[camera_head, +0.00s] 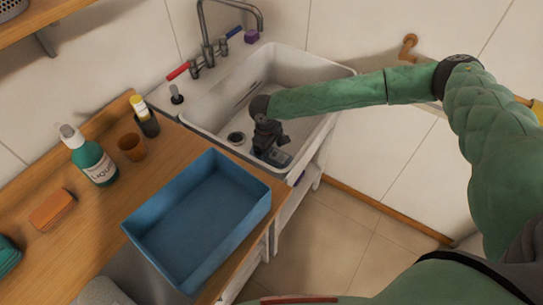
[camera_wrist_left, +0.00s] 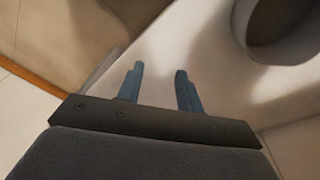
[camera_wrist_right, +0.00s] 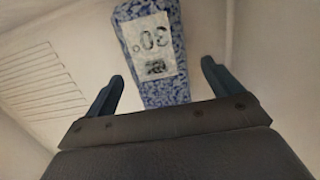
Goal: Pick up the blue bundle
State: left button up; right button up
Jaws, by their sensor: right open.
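The blue bundle (camera_head: 279,157) lies in the white sink, partly hidden by my right gripper. In the right wrist view the blue bundle (camera_wrist_right: 172,92) has a speckled blue-and-white surface and a white label with dark print. My right gripper (camera_head: 266,143) is open above it, and in the right wrist view its fingers (camera_wrist_right: 162,72) are spread to either side of the bundle's line, with nothing held. I cannot tell how far above the bundle the fingertips are. My left gripper (camera_wrist_left: 160,72) shows only in the left wrist view, with its fingers apart and empty.
The sink (camera_head: 312,62) has high walls and a tap (camera_head: 207,45) behind. A blue tray (camera_head: 197,215) stands on the wooden counter (camera_head: 92,215). Nearby are a soap bottle (camera_head: 93,160), a brown cup (camera_head: 131,147) and an orange block (camera_head: 52,209).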

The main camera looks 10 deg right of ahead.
aim_at(271, 152)
pick_arm(q)
jog(key=f, duration=0.1)
jog(key=s+f, duration=0.1)
jog(key=f, duration=0.1)
jog(key=a+f+p, duration=0.1)
jog(key=shift+s+f, duration=0.3)
pick_arm(e)
jog(key=f, duration=0.3)
jog(key=shift+s+d, duration=0.15)
jog(key=shift+d, duration=0.05)
pick_arm(q)
jog(key=shift+d, duration=0.1)
pick_arm(e)
jog(key=c, duration=1.3)
